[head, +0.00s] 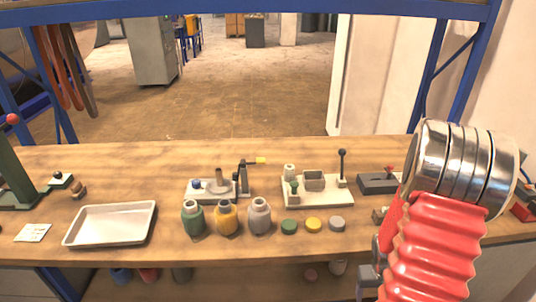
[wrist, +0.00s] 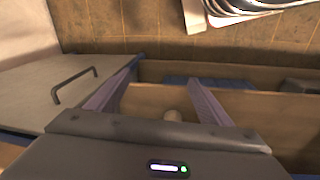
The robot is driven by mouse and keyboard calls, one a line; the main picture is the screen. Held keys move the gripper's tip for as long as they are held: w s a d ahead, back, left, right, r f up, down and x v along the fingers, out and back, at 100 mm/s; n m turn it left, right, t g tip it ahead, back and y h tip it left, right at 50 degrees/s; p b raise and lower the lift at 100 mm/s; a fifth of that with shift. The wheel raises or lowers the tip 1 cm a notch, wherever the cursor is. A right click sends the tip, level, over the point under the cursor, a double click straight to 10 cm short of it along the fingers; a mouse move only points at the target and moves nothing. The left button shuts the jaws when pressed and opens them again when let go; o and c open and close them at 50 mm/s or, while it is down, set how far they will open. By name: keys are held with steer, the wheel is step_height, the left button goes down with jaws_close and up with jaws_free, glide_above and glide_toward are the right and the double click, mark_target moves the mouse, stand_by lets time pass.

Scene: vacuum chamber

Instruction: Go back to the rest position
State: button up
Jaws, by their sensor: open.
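My gripper (wrist: 163,76) shows in the wrist view with its two fingers spread apart. Nothing is between the fingers. Beyond them in that view are a wooden board and a small pale round thing, too dim to name. In the head view my arm, with red bellows and metal rings, rises at the right in front of the workbench (head: 300,248). A small grey part shows at the left of the bellows, below the bench's front edge; I cannot tell whether it is my gripper.
On the bench are a white tray (head: 110,224), green (head: 193,218), yellow (head: 227,218) and grey (head: 259,217) jars, three lids (head: 313,225), two fixtures (head: 216,190) (head: 318,192) and a dark box with a red knob (head: 379,184). Blue posts (head: 455,60) frame the bench. A grey handled panel (wrist: 70,95) shows in the wrist view.

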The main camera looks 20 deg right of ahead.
steer(key=a+r+n+t+y, duration=0.1)
steer(key=a+r+n+t, duration=0.4)
steer(key=a+r, duration=2.7)
step_height(320, 180, up, 2)
steer(key=shift+a+r+t+y, duration=0.25)
steer(key=shift+a+t+y, duration=0.05)
steer(key=shift+a, duration=0.05)
steer(key=shift+s, duration=0.1)
